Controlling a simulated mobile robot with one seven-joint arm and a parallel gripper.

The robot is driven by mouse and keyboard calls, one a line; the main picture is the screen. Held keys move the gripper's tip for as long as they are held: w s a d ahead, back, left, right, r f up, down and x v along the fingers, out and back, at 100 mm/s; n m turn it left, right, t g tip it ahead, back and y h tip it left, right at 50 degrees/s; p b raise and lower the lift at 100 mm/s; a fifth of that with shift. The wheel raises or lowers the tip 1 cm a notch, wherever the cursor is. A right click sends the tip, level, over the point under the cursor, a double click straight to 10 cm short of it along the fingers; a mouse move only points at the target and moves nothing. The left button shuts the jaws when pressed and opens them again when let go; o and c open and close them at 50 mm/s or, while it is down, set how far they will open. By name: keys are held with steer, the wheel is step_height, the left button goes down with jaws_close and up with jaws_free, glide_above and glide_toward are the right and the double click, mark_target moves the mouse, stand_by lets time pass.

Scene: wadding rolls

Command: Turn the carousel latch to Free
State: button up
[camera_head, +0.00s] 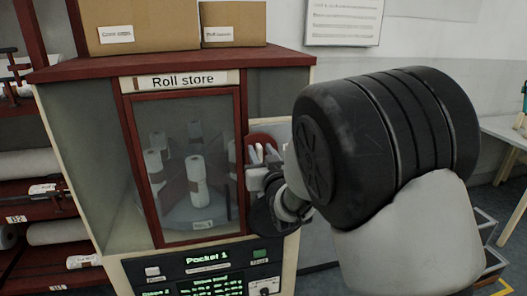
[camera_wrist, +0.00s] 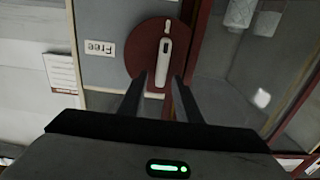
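The carousel latch is a round dark-red disc (camera_wrist: 143,45) with a pale lever (camera_wrist: 165,50) in the wrist view. A white label reading Free (camera_wrist: 99,47), upside down in that picture, sits to the left of the disc. The lever lies upright in the picture, not toward the label. My gripper (camera_wrist: 160,77) is open, one finger on each side of the lever's lower end; I cannot tell if either touches it. In the head view my gripper (camera_head: 265,155) is at the right side of the roll store, in front of the red disc (camera_head: 259,138), which it partly hides.
The roll store's glass door (camera_head: 188,165) is left of my gripper, with white rolls (camera_head: 196,180) on a carousel behind it. A control panel (camera_head: 208,270) is below. Cardboard boxes (camera_head: 140,25) stand on top. Shelves with rolls are at the left. My arm blocks much of the right side.

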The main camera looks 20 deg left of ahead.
steer(key=shift+w+a, duration=0.2)
steer(key=shift+w, duration=0.05)
jaws_close()
